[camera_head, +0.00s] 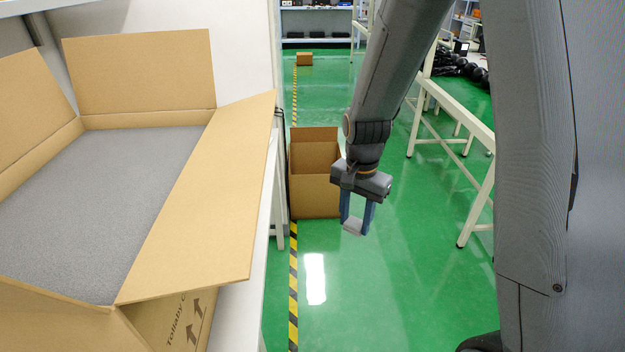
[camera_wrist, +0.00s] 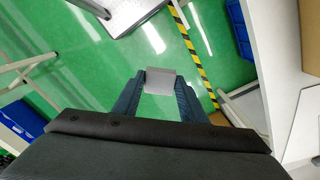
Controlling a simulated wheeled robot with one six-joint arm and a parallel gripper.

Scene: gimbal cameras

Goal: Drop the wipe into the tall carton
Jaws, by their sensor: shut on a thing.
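The wipe (camera_head: 352,229) is a small pale grey-white piece. My gripper (camera_head: 355,222) is shut on it and points down over the green floor. In the wrist view the wipe (camera_wrist: 160,81) sits between the two blue fingers of my gripper (camera_wrist: 161,78). A tall open brown carton (camera_head: 314,196) stands on the floor behind and left of my gripper in the head view. My gripper overlaps its right edge in the picture, and the wipe appears beside it, not inside. Its inner bottom is hidden. The wrist view does not show this carton.
A large open carton (camera_head: 205,215) with a grey interior sits on the white table at left, flaps spread. Yellow-black floor tape (camera_head: 293,290) runs beside the table. A white-framed bench (camera_head: 455,115) stands at right. Green floor (camera_head: 400,280) between is clear.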

